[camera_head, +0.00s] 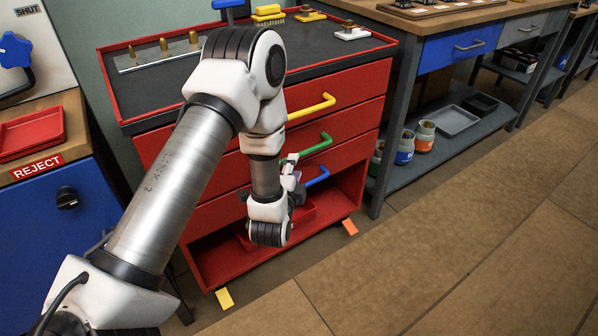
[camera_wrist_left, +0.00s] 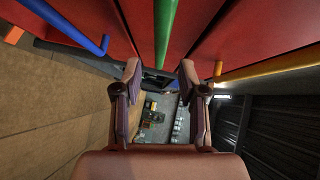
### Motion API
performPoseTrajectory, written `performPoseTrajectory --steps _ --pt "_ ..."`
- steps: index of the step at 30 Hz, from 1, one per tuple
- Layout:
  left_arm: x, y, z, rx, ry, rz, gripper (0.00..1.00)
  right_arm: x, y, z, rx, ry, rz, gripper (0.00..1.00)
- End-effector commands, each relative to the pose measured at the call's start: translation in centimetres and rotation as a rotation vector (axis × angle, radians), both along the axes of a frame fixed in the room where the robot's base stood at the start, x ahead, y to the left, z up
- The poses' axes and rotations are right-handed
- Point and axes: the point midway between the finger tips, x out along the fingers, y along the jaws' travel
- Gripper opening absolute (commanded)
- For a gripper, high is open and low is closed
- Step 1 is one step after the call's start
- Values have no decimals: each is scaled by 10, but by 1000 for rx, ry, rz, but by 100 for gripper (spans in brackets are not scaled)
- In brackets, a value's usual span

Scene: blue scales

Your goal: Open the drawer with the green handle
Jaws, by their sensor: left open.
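A red tool cabinet has a drawer (camera_head: 352,148) with a green handle (camera_head: 318,145), between a drawer with a yellow handle (camera_head: 311,107) above and one with a blue handle (camera_head: 318,177) below. The drawers look closed. My left gripper (camera_head: 291,162) is in front of the cabinet near the green handle, partly hidden by my own arm. In the left wrist view the gripper (camera_wrist_left: 160,75) is open and empty. My right gripper is in neither view.
The cabinet's top (camera_head: 225,60) holds a metal block with brass pegs, a yellow brush and small parts. A workbench with a blue drawer (camera_head: 458,47) stands at the right. A blue cabinet marked REJECT (camera_head: 35,240) stands at the left. The floor (camera_head: 450,230) at the front right is clear.

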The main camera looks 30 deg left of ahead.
Motion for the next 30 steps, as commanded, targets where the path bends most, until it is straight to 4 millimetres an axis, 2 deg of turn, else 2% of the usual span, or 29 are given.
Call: performPoseTrajectory --steps 10,14,20,21,23,24,30 --pt "56 23 -8 -4 1 0 41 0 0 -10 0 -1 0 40" --pt "64 26 -9 -4 3 -2 41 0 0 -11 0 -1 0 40" --pt "65 26 -9 -4 4 -3 41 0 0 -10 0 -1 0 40" --pt "65 26 -9 -5 4 -2 27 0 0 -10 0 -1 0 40" --pt "65 26 -9 -5 4 -2 6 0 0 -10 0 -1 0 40" --pt "65 26 -9 -6 5 -3 0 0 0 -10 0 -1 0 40" --pt "64 25 -9 -6 5 -3 0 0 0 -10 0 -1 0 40"
